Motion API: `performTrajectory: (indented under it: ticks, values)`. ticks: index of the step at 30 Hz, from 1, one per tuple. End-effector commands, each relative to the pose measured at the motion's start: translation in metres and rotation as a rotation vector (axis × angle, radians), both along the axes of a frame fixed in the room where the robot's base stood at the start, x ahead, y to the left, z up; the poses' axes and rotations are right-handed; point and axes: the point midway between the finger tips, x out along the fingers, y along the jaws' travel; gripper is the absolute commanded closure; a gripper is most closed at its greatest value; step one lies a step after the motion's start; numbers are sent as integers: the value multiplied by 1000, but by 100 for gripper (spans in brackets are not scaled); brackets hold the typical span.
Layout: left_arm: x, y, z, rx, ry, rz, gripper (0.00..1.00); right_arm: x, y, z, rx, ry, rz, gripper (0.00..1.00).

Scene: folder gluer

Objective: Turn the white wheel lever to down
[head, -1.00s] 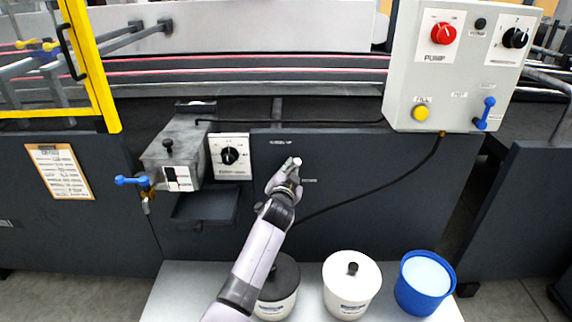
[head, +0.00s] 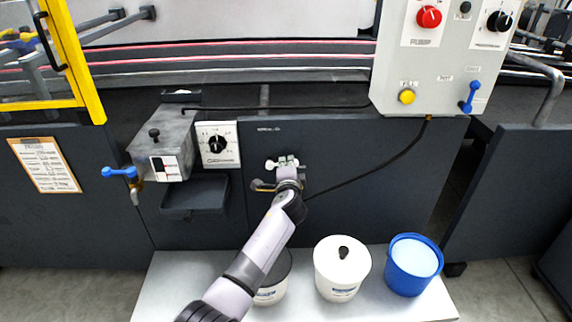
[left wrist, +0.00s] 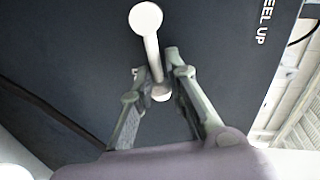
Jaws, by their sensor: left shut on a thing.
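The white wheel lever is on the dark machine panel. In the left wrist view it (left wrist: 152,50) is a white bar with a round knob at one end and a smaller white round part between my fingers. In the head view a white part of it (head: 271,164) shows just above my left gripper (head: 285,166), which covers much of the rest. In the left wrist view my left gripper (left wrist: 157,62) has a finger on each side of the bar and is shut on it. A "WHEEL UP" label (left wrist: 263,22) is at the upper right there. My right gripper is not in view.
A control knob plate (head: 218,145) and a grey glue box (head: 165,142) with a blue valve (head: 120,172) are to the left. A black cable runs right of the gripper to the control box (head: 432,85). White pots (head: 341,273) and a blue bucket (head: 414,265) stand below.

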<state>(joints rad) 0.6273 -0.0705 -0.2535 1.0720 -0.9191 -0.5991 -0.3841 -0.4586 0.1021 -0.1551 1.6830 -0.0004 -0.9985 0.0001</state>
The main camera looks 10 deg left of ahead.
Motion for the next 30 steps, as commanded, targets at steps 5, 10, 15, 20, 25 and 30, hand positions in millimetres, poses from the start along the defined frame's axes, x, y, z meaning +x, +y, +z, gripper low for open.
performTrajectory:
  ticks: [5, 10, 15, 20, 25, 30]
  values:
    - [2, -3, 3, 49, 4, -7, 100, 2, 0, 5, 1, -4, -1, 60]
    - [2, -4, 1, 67, 9, -8, 100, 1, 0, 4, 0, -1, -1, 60]
    - [2, -4, 1, 69, 10, -7, 100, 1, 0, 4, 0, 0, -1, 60]
    - [2, -4, 1, 66, 10, -8, 100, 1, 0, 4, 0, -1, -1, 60]
    - [1, -5, 1, 65, 10, -8, 76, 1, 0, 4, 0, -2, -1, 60]
    - [1, -5, -1, 64, 13, -7, 64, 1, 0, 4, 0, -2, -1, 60]
